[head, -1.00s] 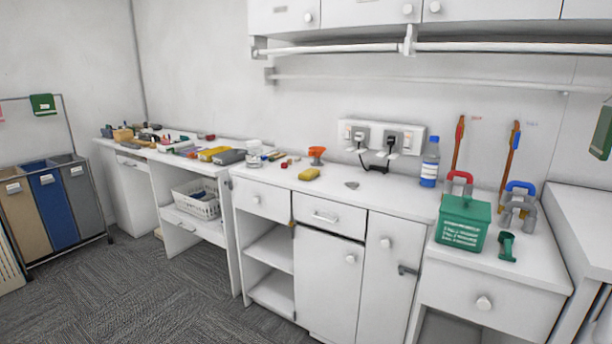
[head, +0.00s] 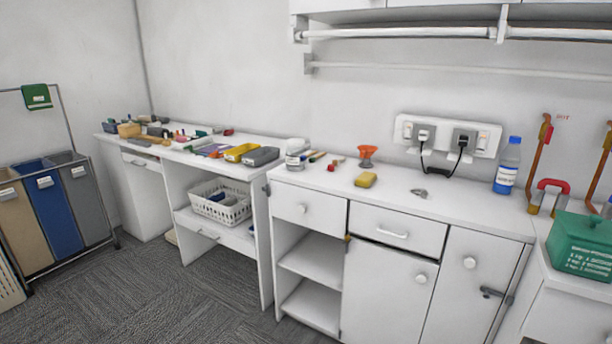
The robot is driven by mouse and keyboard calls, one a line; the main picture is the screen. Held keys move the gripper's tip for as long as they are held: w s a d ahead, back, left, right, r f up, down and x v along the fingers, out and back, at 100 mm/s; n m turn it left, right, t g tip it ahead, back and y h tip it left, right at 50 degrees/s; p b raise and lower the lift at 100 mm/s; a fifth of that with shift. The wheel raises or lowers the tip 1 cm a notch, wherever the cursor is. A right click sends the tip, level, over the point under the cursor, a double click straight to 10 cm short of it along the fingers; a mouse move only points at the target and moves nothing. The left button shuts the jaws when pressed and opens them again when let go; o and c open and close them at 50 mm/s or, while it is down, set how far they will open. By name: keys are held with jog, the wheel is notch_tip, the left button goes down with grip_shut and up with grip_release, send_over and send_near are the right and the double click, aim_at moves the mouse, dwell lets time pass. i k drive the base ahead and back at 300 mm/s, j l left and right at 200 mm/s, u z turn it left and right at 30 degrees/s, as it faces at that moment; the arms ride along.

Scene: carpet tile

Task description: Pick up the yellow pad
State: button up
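A small yellow pad (head: 366,180) lies on the white counter, behind the drawer fronts and just in front of an orange funnel-like item. It is a rounded block and nothing covers it. A second yellow item (head: 240,152), flat and tray-like, lies on the lower desk to the left, beside a grey one. My gripper is not in the head view.
A white basket (head: 234,213) sits under the desk. Carpet floor (head: 150,290) is clear at the lower left.

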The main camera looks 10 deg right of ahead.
aim_at(366, 178)
jog(key=i+u, duration=0.2)
jog(key=i, duration=0.85)
